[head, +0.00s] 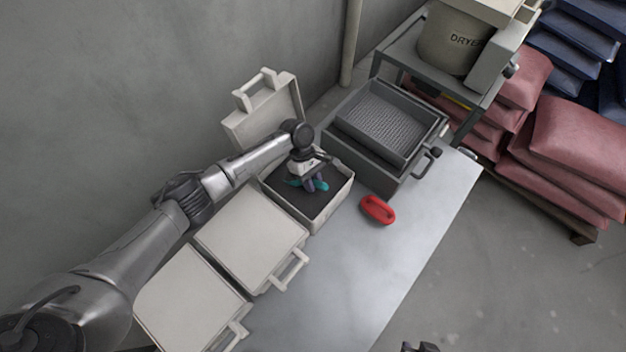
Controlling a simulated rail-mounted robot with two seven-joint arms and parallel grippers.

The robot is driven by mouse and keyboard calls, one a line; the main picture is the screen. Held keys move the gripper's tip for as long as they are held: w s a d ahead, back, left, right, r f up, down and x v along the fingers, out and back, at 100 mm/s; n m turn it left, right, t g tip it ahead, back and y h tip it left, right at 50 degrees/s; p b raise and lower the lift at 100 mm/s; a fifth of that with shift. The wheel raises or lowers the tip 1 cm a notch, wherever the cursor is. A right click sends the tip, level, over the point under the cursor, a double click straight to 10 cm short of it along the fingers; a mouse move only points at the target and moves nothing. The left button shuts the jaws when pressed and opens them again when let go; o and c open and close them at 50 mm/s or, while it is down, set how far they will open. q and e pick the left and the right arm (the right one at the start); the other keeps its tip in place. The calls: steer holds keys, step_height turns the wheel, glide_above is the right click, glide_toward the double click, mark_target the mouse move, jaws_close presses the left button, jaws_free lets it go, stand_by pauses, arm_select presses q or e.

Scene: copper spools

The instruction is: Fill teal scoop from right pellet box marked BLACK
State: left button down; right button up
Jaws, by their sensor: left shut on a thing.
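The right pellet box (341,205) is a cream case with its lid (262,112) standing open against the wall side. Dark pellets (290,200) fill its floor; I cannot read a BLACK mark on it. My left gripper (312,182) reaches down over the box and is shut on the teal scoop (322,186). The scoop is low in the box, at or just above the pellets; the gripper hides part of it, and I cannot tell whether it holds pellets. A dark tip at the bottom edge seems to be my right gripper (420,347), mostly cut off.
Two closed cream cases (250,232) (188,302) line the near left of the table (375,265). A red ring-like object (377,209) lies right of the open box. A grey tray unit (385,125) stands behind, below a DRYER (452,45). The table's front is clear.

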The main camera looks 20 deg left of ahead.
mark_target(315, 182)
arm_select(q)
step_height(315, 182, up, 4)
steer(key=shift+d+f+p, duration=0.1)
steer(key=shift+f+p, duration=0.1)
steer(key=shift+p, duration=0.45)
steer(key=shift+s+d+r+y+p, duration=0.1)
steer(key=shift+d+r+y+p, duration=0.35)
steer(key=shift+r, duration=0.25)
steer(key=shift+s+d+r+y+p, duration=0.1)
steer(key=shift+d+r+y+p, duration=0.25)
steer(key=shift+r, duration=0.35)
steer(key=shift+s+d+r+p, duration=0.1)
steer(key=shift+d+r+p, duration=0.15)
steer(key=shift+r+p, duration=0.5)
steer(key=p, duration=0.2)
steer(key=d+r+y+p, duration=0.1)
steer(key=p, duration=0.1)
steer(key=shift+s+d+r+t+y, duration=0.2)
steer(key=shift+d+t+y, duration=0.1)
steer(key=shift+t, duration=0.1)
steer(key=d+r+p, duration=0.1)
steer(key=p, duration=0.2)
steer(key=shift+s+n+y, duration=0.15)
steer(key=shift+n+y, duration=0.15)
steer(key=shift+y, duration=0.1)
steer(key=shift+d+r+p, duration=0.25)
steer(key=shift+p, duration=0.35)
steer(key=shift+s+y, duration=0.1)
steer(key=shift+y, duration=0.2)
